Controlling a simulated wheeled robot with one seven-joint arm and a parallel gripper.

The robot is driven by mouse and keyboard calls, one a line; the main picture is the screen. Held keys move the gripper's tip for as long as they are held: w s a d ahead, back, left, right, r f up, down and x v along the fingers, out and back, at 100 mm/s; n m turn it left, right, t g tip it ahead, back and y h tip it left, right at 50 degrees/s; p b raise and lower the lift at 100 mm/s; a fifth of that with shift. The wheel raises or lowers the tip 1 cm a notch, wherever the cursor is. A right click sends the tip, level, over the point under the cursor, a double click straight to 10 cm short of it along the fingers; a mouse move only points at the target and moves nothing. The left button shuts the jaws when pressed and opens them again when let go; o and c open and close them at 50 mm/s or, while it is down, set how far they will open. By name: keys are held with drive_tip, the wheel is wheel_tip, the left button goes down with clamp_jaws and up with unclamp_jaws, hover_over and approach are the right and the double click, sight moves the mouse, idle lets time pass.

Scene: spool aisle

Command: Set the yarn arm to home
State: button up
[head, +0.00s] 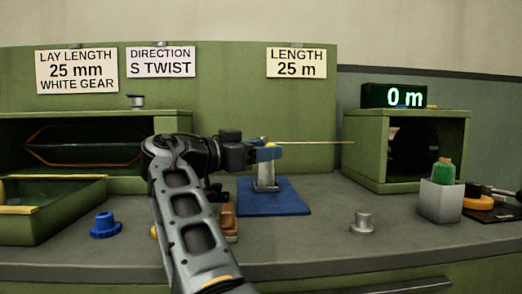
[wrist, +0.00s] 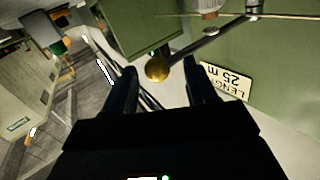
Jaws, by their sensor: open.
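My gripper (head: 268,152) is at the grey post (head: 266,178) on the blue base (head: 290,197) in the head view and partly hides its top. In the wrist view its two dark fingers (wrist: 164,80) are apart. A round brass knob (wrist: 157,69) appears between the fingertips or just beyond them; I cannot tell whether they touch it. A dark rod (wrist: 200,43) runs from near the knob toward the upper right. A thin pale line (head: 315,143) runs from the gripper toward the right green box in the head view. I cannot tell which part is the yarn arm.
A green box (head: 380,153) with a dark round opening stands right, under a display (head: 394,96) reading 0 m. A metal spool (head: 362,222) and a blue spool (head: 105,225) stand on the bench. Signs hang behind, including LENGTH 25 m (head: 297,63).

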drive_tip(key=p+v, duration=0.1)
drive_tip(key=v, duration=0.7)
